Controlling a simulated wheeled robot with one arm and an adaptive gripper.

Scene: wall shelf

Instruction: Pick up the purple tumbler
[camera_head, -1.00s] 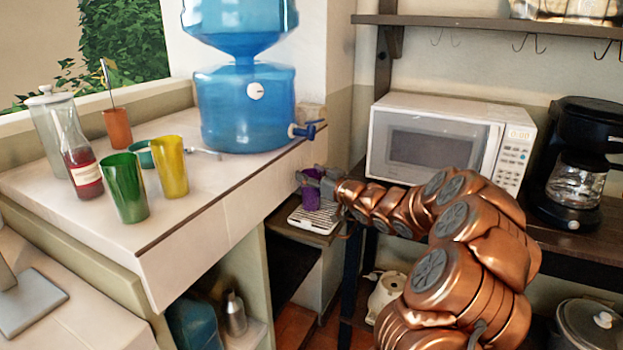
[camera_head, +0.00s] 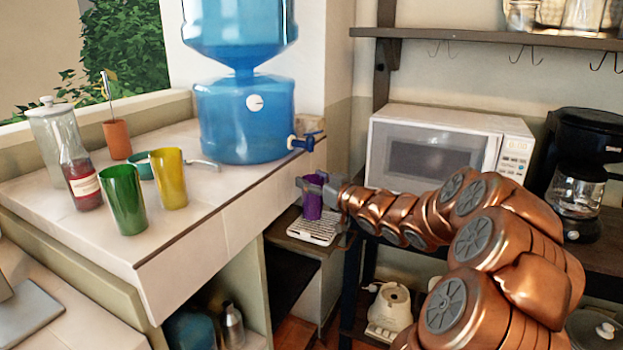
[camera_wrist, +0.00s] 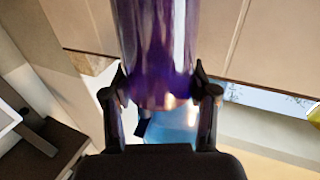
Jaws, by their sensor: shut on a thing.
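The purple tumbler (camera_head: 313,202) is at the end of my arm in the head view, just below the water dispenser's tap. My gripper (camera_head: 324,187) is shut on it. In the wrist view the tumbler (camera_wrist: 157,50) fills the top middle, and the two fingers of my gripper (camera_wrist: 160,98) press on its sides near one end. The tumbler looks upright in the head view. A white slatted drip tray (camera_head: 314,231) lies below it; whether the tumbler touches the tray is hard to tell.
The blue water dispenser (camera_head: 243,120) with its tap (camera_head: 304,141) stands on the counter close by. Green (camera_head: 123,200) and yellow (camera_head: 170,178) tumblers stand on the counter. A microwave (camera_head: 440,150) is behind my arm, and a coffee maker (camera_head: 580,170) is at the right.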

